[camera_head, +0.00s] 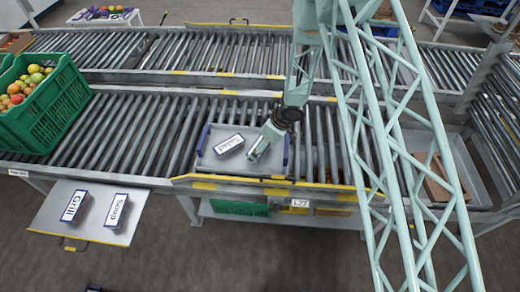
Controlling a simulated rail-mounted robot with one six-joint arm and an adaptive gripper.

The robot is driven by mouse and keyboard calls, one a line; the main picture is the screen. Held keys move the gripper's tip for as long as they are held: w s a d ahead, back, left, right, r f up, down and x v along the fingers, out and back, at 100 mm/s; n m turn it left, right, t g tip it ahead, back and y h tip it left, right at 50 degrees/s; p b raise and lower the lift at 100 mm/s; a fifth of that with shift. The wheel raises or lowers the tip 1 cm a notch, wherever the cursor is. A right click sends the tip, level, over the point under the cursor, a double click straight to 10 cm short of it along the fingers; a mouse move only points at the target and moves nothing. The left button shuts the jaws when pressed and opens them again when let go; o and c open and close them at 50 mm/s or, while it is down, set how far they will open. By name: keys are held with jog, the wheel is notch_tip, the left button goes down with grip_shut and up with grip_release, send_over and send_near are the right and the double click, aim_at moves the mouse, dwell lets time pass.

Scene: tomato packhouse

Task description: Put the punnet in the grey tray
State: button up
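A grey tray (215,171) with blue ends sits on the near roller conveyor. A dark blue punnet with a white label (229,144) lies inside its left half, tilted in the picture; its lettering is too small to read surely. My gripper (259,149) reaches down over the tray's right half, just right of that punnet and apart from it. A small pale shape with dark edges shows at the fingertips; I cannot tell whether it is the fingers or something held. Two more punnets, labelled "Grill" (74,206) and "Soup" (117,211), lie on a grey side shelf (60,228) at the lower left.
A green crate of tomatoes (62,110) stands on the conveyor's left end. A yellow-marked rail (330,187) runs along the tray's near side. A brown box (437,178) lies in a grey bin at the right. Bare rollers (140,130) lie between crate and tray.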

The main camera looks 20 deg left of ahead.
jog(key=shift+f, duration=0.4)
jog(key=shift+f, duration=0.15)
jog(key=o, duration=0.9)
jog(key=p+v, duration=0.4)
jog(key=v, duration=0.8)
jog(key=shift+r, duration=0.2)
dwell(0.6)
